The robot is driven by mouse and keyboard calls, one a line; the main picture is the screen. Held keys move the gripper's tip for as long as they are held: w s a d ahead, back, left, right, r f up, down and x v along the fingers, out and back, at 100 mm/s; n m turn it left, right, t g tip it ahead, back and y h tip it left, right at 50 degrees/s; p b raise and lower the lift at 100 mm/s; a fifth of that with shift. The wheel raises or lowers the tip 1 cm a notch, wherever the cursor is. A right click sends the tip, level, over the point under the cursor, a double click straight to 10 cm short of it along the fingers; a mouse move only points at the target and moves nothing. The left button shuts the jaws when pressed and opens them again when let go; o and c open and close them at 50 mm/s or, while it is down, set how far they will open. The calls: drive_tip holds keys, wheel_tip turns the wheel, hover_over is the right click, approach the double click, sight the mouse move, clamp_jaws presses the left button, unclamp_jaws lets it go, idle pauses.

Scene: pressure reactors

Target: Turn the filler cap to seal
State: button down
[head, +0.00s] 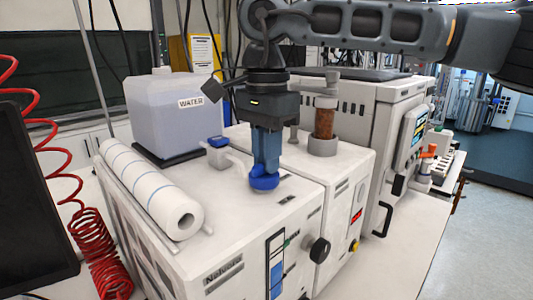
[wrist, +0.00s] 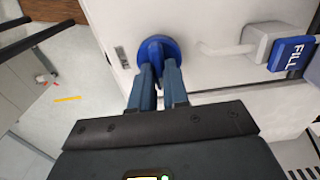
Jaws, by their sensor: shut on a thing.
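The blue round filler cap (head: 264,182) sits on the white top of the machine labelled Nalvora, near its front right. My gripper (head: 265,168) points straight down from above, with its blue-grey fingers shut on the cap. In the wrist view the cap (wrist: 158,52) shows as a blue disc, with the fingertips of my gripper (wrist: 158,68) on its upper part. The part of the cap between the fingers is mostly hidden. The cap's rim rests at the machine's top surface.
A blue block marked FILL (wrist: 291,54) stands beside the cap on a white pipe fitting. A white paper roll (head: 150,185) lies at the left of the top. A WATER tank (head: 175,120) and a jar of brown grains (head: 325,120) stand behind.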

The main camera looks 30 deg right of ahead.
drive_tip(key=shift+b, duration=0.35)
drive_tip(key=m+b, duration=0.1)
drive_tip(key=m, duration=0.1)
drive_tip(key=m+b, duration=0.1)
drive_tip(key=b, duration=0.1)
drive_tip(key=shift+s+f+m, duration=0.1)
drive_tip(key=shift+f+m, duration=0.1)
drive_tip(key=shift+m, duration=0.2)
drive_tip(key=m+b, duration=0.3)
drive_tip(key=m, duration=0.1)
drive_tip(key=shift+s+m+b, duration=0.1)
drive_tip(key=shift+m+b, duration=0.2)
drive_tip(key=shift+b, duration=0.05)
drive_tip(key=m+b, duration=0.3)
drive_tip(key=m, duration=0.2)
drive_tip(key=shift+s+a+r, duration=0.1)
drive_tip(key=shift+a+r+m+b, duration=0.1)
drive_tip(key=shift+m+b, duration=0.7)
drive_tip(key=shift+m, duration=1.4)
drive_tip(key=c, duration=1.1)
unclamp_jaws()
drive_tip(key=shift+s, duration=0.1)
